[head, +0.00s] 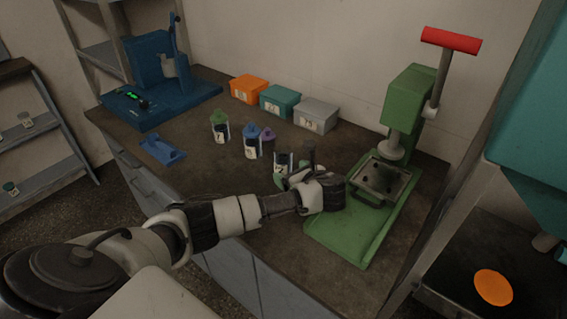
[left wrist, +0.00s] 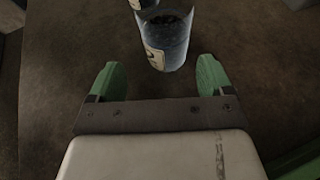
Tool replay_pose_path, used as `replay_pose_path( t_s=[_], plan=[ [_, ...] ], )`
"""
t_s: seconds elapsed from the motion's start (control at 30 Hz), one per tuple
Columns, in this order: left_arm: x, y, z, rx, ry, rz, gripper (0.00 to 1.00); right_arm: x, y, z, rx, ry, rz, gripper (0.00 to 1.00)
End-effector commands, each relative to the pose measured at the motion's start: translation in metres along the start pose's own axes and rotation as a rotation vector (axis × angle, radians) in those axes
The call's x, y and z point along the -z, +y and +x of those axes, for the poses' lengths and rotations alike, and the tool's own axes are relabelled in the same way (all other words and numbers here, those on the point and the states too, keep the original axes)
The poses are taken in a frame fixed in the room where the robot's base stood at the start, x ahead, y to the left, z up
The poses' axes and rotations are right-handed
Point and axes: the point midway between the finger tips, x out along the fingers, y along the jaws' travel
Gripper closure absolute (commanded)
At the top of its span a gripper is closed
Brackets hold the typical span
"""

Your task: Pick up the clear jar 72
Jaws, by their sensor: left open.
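A clear jar with dark contents and a pale label (left wrist: 166,42) stands in front of my left gripper (left wrist: 160,78) in the left wrist view. A digit like a 2 shows on its label; the full number is not readable. In the head view this jar (head: 283,159) stands on the bench, partly hidden by my left gripper (head: 289,178). The green fingers are open and apart, with nothing between them; the jar is just beyond their tips. My right gripper is not in view.
Jars with green (head: 219,127) and blue (head: 252,145) lids stand further left, beside a purple piece (head: 267,134). Orange (head: 249,88), teal (head: 280,101) and grey (head: 316,115) boxes line the back. A green press (head: 350,232) stands close right, a blue machine (head: 150,75) back left.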

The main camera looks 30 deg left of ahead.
Motion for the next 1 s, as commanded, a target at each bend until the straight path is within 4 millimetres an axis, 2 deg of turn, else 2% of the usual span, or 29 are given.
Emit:
replay_pose_path(
  t_s=[0.17, 0.47, 0.77, 1.0],
  plan=[
    [-0.001, -0.002, 0.013, -0.001, 0.001, -0.001, 0.19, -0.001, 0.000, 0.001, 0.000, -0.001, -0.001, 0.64],
    [-0.004, -0.007, 0.054, -0.002, 0.001, -0.001, 0.19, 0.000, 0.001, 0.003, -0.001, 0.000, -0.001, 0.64],
    [-0.004, -0.007, 0.059, 0.001, 0.002, -0.002, 0.19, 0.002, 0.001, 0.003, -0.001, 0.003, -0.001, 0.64],
    [-0.004, -0.007, 0.058, 0.001, 0.002, -0.002, 0.56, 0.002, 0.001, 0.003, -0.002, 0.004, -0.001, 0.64]
  ],
)
